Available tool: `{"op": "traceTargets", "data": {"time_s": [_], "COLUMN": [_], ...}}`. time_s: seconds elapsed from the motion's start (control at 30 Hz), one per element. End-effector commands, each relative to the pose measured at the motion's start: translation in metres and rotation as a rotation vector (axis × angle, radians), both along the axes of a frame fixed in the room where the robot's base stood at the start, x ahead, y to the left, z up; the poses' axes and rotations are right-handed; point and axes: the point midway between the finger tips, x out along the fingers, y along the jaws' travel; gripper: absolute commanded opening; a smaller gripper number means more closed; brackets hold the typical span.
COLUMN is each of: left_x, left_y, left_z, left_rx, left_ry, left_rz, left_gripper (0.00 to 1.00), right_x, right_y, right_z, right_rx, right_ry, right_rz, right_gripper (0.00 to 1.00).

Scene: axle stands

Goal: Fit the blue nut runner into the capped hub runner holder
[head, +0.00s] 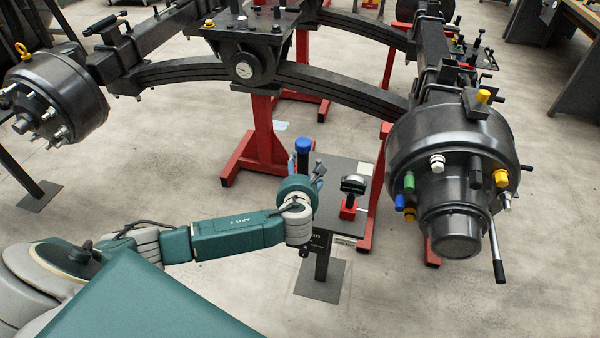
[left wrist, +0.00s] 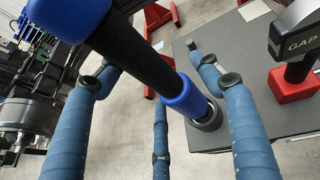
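The blue nut runner (head: 303,146) stands on a small dark table; the left wrist view shows its blue top, black shaft and blue lower collar (left wrist: 184,98). Its foot sits in a dark ring on the table. My left gripper (head: 314,178) is beside it; in the left wrist view its blue fingers (left wrist: 160,95) are spread apart around the runner, with no clear grip on it. The capped hub (head: 452,150) is at the right, with blue, green, yellow and white pieces around its face. I cannot single out its runner holder. My right gripper is out of view.
The small table (head: 345,172) also bears a gauge on a red block (head: 348,209), close right of my gripper. Red axle stands (head: 265,135) are behind. A long lever (head: 497,255) hangs beside the capped hub. An uncapped hub (head: 60,95) is at the left.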

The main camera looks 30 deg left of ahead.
Motion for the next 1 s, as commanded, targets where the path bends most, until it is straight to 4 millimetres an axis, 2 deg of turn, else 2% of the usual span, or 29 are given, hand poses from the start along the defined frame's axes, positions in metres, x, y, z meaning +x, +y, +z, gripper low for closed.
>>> {"op": "traceTargets", "data": {"time_s": [0.2, 0.37, 0.8, 1.0], "left_x": [-0.003, -0.009, -0.078, -0.096], "left_y": [0.000, -0.004, -0.039, -0.047], "left_z": [-0.005, -0.001, 0.036, 0.046], "left_rx": [0.000, 0.000, -0.002, 0.000], "left_ry": [0.010, 0.009, 0.004, 0.003], "left_rz": [0.000, -0.002, -0.003, -0.002], "left_gripper": [0.67, 0.67, 0.67, 0.67], "right_x": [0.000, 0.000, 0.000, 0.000], "right_y": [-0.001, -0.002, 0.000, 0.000], "right_z": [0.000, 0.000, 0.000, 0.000], "right_rx": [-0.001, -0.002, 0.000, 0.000], "right_ry": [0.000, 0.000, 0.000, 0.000], "right_rz": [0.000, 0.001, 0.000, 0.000], "right_gripper": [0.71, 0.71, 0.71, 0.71]}}
